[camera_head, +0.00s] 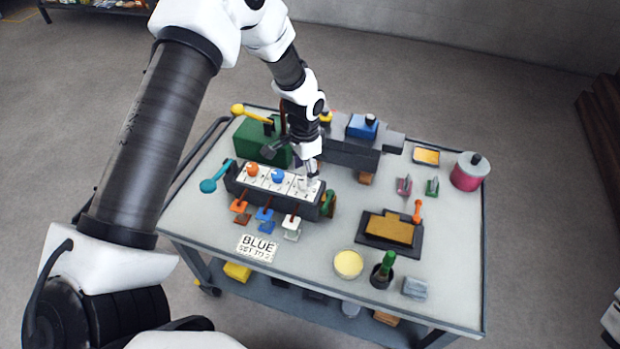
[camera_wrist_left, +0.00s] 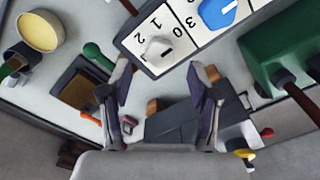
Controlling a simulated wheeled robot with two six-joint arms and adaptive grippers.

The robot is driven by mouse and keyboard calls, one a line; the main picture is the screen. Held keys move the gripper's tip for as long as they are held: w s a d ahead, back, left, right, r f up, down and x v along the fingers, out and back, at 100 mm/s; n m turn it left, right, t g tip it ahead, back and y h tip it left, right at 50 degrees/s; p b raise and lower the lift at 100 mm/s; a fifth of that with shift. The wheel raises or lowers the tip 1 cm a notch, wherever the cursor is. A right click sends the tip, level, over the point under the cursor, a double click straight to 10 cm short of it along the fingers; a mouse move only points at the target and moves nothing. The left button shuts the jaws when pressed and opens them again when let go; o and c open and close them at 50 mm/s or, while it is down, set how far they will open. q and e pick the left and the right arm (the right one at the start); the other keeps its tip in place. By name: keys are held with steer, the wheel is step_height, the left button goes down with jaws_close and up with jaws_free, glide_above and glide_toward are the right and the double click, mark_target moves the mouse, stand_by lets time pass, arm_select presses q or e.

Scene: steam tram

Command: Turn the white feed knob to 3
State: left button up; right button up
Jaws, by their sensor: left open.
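The white feed knob (camera_wrist_left: 158,48) sits at one end of a dark control box with a white numbered top (camera_head: 265,181). In the left wrist view it lies just beyond my fingertips, with printed digits around it; its exact setting is hard to read. In the head view the knob is mostly hidden by my left gripper (camera_head: 308,172), which points down over that end of the box. In the left wrist view my left gripper (camera_wrist_left: 162,78) is open, with nothing between its fingers. My right gripper is not in view.
A blue knob (camera_head: 278,176) and an orange knob (camera_head: 252,169) stand beside it. Coloured levers line the box's front. A green box (camera_head: 258,141) and a dark engine (camera_head: 348,152) stand behind. A card (camera_head: 257,248) reads "BLUE SET TO 2". The table's front right is partly clear.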

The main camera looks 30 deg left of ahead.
mark_target(305, 180)
arm_select(q)
step_height(305, 180, down, 3)
steer(key=shift+r, duration=0.1)
steer(key=shift+a+f, duration=0.1)
steer(key=shift+f, duration=0.15)
steer(key=c, duration=1.1)
steer(key=shift+c, duration=0.2)
